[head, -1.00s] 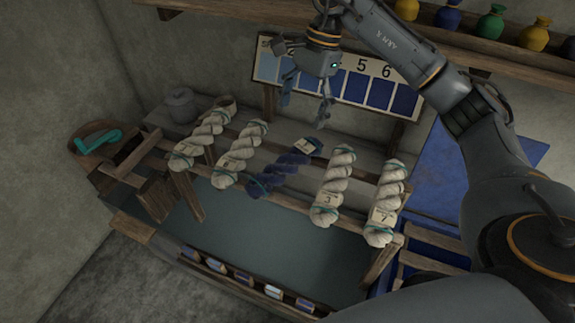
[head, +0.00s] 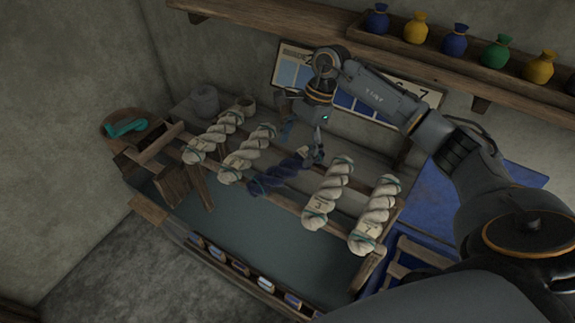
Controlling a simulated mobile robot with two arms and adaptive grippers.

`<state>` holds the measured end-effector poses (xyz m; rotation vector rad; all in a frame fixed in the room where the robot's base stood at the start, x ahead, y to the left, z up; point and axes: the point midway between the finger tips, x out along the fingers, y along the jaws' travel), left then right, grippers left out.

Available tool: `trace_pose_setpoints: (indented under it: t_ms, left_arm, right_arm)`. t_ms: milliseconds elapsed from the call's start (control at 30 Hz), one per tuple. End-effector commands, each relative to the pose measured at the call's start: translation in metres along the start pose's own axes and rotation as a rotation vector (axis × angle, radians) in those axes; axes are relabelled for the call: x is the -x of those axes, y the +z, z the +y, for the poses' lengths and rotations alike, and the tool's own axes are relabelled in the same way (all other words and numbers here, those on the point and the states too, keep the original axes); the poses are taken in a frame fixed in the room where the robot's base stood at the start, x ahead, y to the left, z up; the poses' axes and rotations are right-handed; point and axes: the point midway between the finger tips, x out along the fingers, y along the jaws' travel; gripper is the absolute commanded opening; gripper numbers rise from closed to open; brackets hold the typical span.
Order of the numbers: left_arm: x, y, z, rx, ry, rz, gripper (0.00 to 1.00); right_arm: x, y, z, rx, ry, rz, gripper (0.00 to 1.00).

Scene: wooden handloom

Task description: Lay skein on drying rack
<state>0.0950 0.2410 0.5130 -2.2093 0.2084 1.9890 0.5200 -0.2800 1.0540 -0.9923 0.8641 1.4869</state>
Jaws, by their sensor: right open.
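A dark blue skein (head: 275,178) lies across the wooden bars of the rack (head: 259,194), between the white skeins. My right gripper (head: 303,146) is open, its fingers pointing down at the far end of the blue skein. One finger overlaps that end in the picture; I cannot tell whether it touches. White twisted skeins lie on both sides: two to the left (head: 213,136) (head: 247,153) and two to the right (head: 328,192) (head: 375,214). The right-hand ones carry number tags. My left gripper is not in view.
A chart (head: 290,68) of blue swatches is behind my right arm. A grey pot (head: 204,101) and a basket with a teal item (head: 126,127) are at left. A blue-grey basin (head: 265,232) lies below the bars.

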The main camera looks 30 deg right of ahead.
Motion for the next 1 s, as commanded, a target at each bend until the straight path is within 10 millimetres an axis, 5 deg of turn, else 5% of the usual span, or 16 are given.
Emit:
trace_pose_setpoints:
  t_ms: [300,500,733,1000]
  left_arm:
    - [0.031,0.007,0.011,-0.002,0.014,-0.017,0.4]
    - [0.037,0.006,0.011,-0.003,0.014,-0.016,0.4]
    - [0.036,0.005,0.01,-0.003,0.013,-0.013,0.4]
    - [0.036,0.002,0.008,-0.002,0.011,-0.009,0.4]
  right_arm:
    - [-0.029,0.006,0.004,-0.001,0.004,-0.003,0.81]
    - [-0.052,0.003,0.004,0.0,0.001,0.0,0.81]
    - [-0.054,0.003,0.003,0.001,0.0,0.0,0.81]
    - [-0.054,0.002,0.003,0.0,0.0,0.001,0.28]
